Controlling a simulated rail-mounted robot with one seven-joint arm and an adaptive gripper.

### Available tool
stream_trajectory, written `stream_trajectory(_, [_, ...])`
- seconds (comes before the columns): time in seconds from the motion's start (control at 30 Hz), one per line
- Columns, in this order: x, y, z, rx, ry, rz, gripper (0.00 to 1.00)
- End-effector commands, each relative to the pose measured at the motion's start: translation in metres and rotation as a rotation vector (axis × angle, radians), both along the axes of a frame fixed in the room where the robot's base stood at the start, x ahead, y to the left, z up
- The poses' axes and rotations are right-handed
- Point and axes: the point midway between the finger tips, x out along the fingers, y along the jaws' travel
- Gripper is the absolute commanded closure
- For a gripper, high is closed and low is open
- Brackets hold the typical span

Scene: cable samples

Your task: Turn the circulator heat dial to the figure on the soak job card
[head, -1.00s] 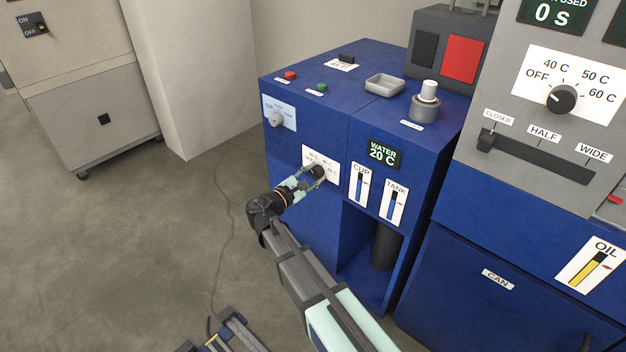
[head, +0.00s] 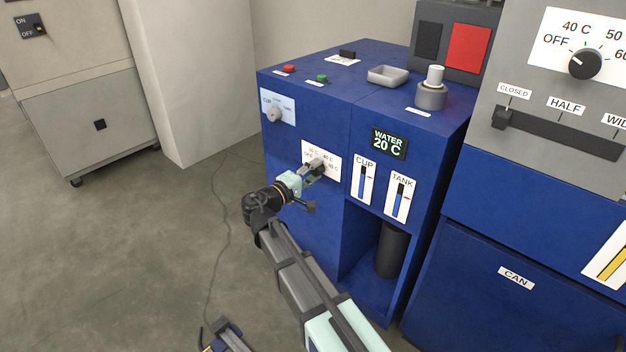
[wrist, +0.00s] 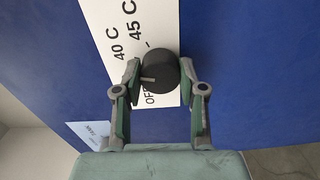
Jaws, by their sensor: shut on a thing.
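The heat dial (wrist: 160,72) is a dark round knob on a white label plate (wrist: 110,18) marked OFF, 40 C and 45 C. My gripper (wrist: 157,82) has one finger on each side of the knob and is shut on it. The knob's pale pointer line points left in the wrist view, between OFF and 40 C; the left finger covers part of the scale there. In the head view, my gripper (head: 311,173) hides much of the dial on the blue cabinet's front. A small white card (head: 343,59) lies on the cabinet top, its text unreadable.
A second dial (head: 274,114) is at the upper left of the blue front. A water display (head: 389,143) reads 20 C, above the CUP (head: 363,180) and TANK (head: 400,195) gauges. A grey panel with another dial (head: 585,64) stands at right. Open floor (head: 130,265) lies left.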

Motion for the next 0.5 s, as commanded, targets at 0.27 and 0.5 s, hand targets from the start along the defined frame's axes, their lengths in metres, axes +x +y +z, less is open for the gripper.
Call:
stream_trajectory(0.27, [0.0011, -0.0001, -0.0045, 0.205, -0.165, 0.001, 0.94])
stream_trajectory(0.5, [0.0012, -0.0001, -0.0049, 0.385, -0.304, 0.001, 0.94])
